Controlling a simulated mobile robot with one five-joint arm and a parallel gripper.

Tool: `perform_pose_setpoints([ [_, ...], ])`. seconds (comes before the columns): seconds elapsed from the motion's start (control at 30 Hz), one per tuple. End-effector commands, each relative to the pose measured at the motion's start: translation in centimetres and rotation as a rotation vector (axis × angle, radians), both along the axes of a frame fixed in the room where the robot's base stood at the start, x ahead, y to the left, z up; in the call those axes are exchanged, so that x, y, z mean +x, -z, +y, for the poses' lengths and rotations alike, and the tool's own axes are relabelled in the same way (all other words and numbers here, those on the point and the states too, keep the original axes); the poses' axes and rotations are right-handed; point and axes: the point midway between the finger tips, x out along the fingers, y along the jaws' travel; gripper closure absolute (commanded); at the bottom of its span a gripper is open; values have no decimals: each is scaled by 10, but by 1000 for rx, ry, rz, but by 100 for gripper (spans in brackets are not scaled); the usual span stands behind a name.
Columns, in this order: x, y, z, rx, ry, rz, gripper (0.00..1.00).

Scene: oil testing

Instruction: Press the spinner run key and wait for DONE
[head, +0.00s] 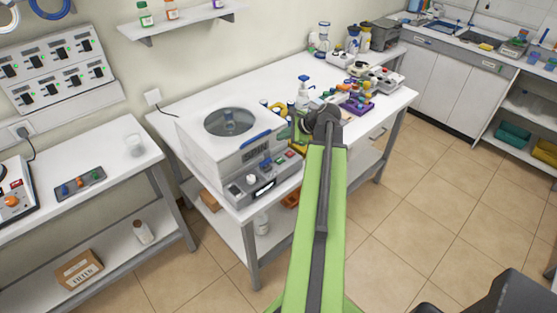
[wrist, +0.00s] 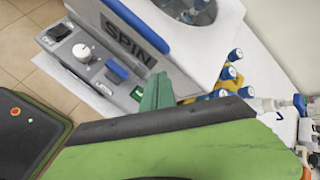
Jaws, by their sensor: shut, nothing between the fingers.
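The spinner (head: 190,153) is a white box with a round window in its lid and a blue handle, standing on the white bench. The wrist view shows the SPIN label (wrist: 130,38), the white knob (wrist: 82,52) and a blue key (wrist: 117,71). My gripper (wrist: 157,92) is green and shut, with nothing in it, beside the panel's right end in that view. It covers part of the panel there. I cannot tell whether it touches a key, and the display text is unreadable.
Blue-capped bottles (wrist: 229,73) stand close to the spinner. A pump bottle (head: 303,92) and a purple rack (head: 356,105) crowd the bench to the right. A side table (head: 110,160) stands at left. The tiled floor (head: 400,215) at right is clear.

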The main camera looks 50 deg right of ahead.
Motion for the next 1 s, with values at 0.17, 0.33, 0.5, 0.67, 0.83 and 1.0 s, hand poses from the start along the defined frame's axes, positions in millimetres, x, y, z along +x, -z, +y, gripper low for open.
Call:
perform_pose_setpoints([
  [0.17, 2, 21, 3, 0, -4, 0, 100],
  [0.33, 3, 47, 5, 0, -7, 1, 100],
  [0.5, 3, 73, 5, 0, -8, 0, 100],
  [0.67, 4, 86, 5, 0, -8, 0, 100],
  [0.83, 4, 85, 5, 0, -8, 0, 100],
  [1.0, 4, 85, 5, 0, -8, 0, 100],
])
